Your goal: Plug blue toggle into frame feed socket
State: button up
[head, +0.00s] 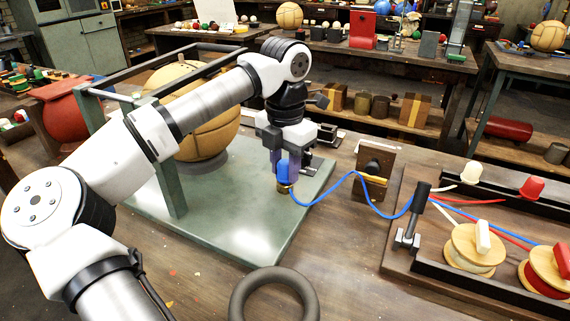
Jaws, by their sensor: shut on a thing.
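My gripper (286,165) points down over the right part of the grey-green frame base (245,225). It is shut on the blue toggle (284,175), which sits between the fingers, roughly upright. A small brass-coloured piece (285,188) shows just under the toggle. I cannot tell whether it is the toggle's tip or the feed socket, or whether the toggle is seated. A blue cable (335,187) runs from the toggle to the right. The frame (172,165) stands around a large tan leather ball (205,125), partly behind my arm.
A wooden block with a dark knob (373,172) stands right of the base. A black lever post (418,205) and spools (475,245) with white and red plugs sit on a board further right. A dark ring (274,297) lies in front. Bare tabletop (345,250) lies between.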

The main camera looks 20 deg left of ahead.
aim_at(285, 162)
jog(key=shift+f, duration=0.3)
jog(key=o, duration=1)
notch_tip(285, 162, up, 14)
jog(key=shift+f, duration=0.15)
